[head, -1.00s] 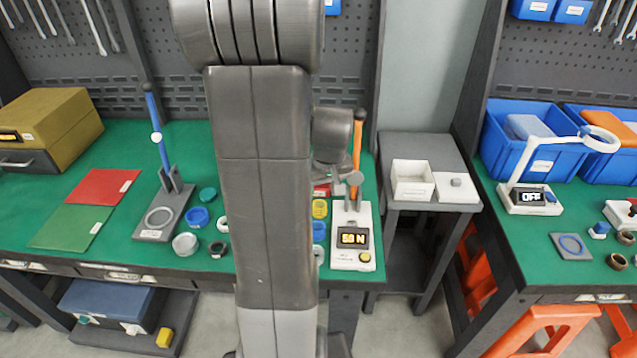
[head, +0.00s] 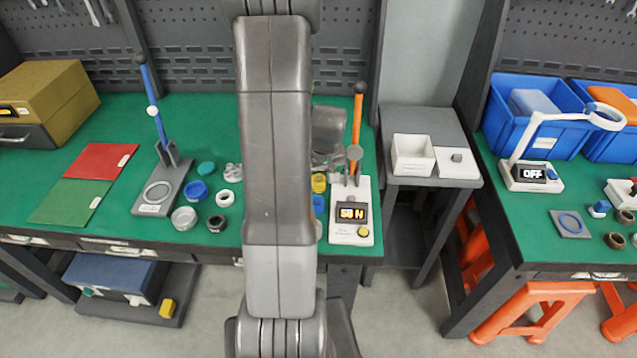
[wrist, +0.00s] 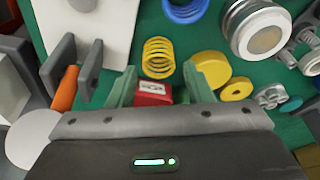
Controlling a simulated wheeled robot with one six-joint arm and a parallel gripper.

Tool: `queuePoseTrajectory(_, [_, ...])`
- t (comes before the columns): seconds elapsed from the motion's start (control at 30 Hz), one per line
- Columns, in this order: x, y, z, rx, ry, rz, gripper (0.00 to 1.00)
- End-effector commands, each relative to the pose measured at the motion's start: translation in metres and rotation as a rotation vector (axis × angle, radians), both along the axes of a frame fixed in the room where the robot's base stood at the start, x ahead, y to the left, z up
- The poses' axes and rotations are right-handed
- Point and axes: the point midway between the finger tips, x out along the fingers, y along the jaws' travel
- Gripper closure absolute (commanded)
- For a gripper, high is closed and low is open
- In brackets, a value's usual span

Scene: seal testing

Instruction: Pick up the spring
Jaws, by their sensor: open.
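A yellow coil spring (wrist: 158,57) stands on the green bench top in the wrist view, just beyond my fingertips. In the head view a yellow piece (head: 319,183), likely the same spring, shows partly behind my arm. My gripper (wrist: 158,82) is open, with one finger to each side of the near edge of the spring. A red block with a white label (wrist: 152,93) shows between the fingers, closer to the palm. I cannot tell whether either finger touches anything. My gripper is hidden behind my arm in the head view.
A yellow disc (wrist: 211,69) is close to the right finger. A force tester with an orange lever (head: 351,212) stands to the right. A grey press with a blue lever (head: 163,190) and several rings are to the left.

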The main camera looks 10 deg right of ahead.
Motion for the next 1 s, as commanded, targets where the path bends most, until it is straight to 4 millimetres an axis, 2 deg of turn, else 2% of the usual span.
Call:
queuePoseTrajectory(0.4, [0.016,0.0,-0.04,0.001,0.003,0.0,0.54])
queuePoseTrajectory(0.77, [0.018,0.0,-0.046,0.0,0.0,0.0,0.54])
queuePoseTrajectory(0.93, [0.018,0.0,-0.046,0.0,0.0,0.0,0.85])
queuePoseTrajectory(1.0, [0.018,0.0,-0.046,0.0,0.0,0.0,0.88])
